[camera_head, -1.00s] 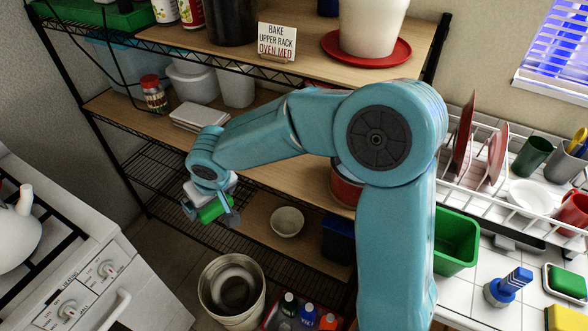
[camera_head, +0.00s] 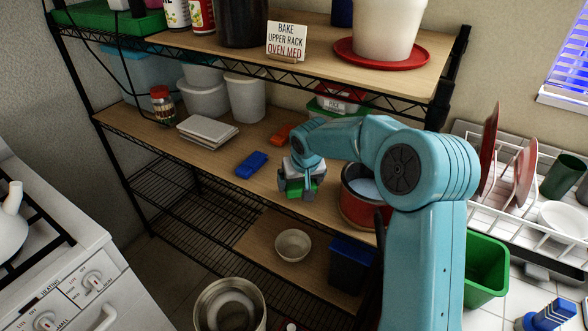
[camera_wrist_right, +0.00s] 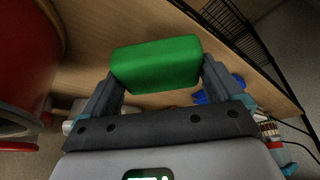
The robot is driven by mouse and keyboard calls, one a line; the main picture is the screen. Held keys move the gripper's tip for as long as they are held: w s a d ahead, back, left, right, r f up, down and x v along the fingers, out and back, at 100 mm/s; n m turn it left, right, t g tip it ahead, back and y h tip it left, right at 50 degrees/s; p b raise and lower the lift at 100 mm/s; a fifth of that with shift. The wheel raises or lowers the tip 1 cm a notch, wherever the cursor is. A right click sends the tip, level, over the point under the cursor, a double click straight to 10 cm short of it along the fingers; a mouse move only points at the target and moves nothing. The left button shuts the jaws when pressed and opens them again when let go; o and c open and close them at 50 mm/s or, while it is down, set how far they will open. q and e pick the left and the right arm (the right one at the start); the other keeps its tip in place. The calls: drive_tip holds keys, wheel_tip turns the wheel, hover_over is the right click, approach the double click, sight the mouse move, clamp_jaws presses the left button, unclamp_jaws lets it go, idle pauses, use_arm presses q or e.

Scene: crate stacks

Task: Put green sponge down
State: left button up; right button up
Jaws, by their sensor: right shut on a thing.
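The green sponge (camera_wrist_right: 157,64) is a plain green block. In the right wrist view it sits between the two dark fingers of my right gripper (camera_wrist_right: 155,85), which is shut on it. In the head view the sponge (camera_head: 293,188) shows only in part under my right gripper (camera_head: 297,190). It is over the front part of the middle wooden shelf (camera_head: 220,165), left of a red pot. I cannot tell whether the sponge touches the shelf. My left gripper is not in view.
A blue sponge (camera_head: 251,164) and an orange item (camera_head: 283,134) lie on the same shelf. The red pot (camera_head: 358,207) stands close to my right gripper. Stacked white plates (camera_head: 207,132) lie further left. Bare shelf lies around the blue sponge.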

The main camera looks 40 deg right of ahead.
drive_tip(key=w+d, duration=0.1)
drive_tip(key=w, duration=0.1)
drive_tip(key=w+d+p, duration=0.1)
drive_tip(key=w, duration=0.1)
drive_tip(key=w+d+p, duration=0.1)
drive_tip(key=w, duration=0.1)
drive_tip(key=shift+w+d, duration=0.15)
drive_tip(key=shift+d, duration=0.15)
drive_tip(key=shift+f+p, duration=0.3)
drive_tip(key=shift+f, duration=1.5)
drive_tip(key=shift+a+f+b, duration=0.1)
drive_tip(key=shift+f+b, duration=0.25)
drive_tip(key=shift+b, duration=0.2)
drive_tip(key=o, duration=0.7)
drive_tip(key=shift+s+r, duration=0.1)
drive_tip(key=shift+s, duration=0.1)
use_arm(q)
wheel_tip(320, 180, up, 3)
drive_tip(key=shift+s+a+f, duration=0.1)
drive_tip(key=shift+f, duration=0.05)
use_arm(e)
drive_tip(key=shift+o, duration=0.2)
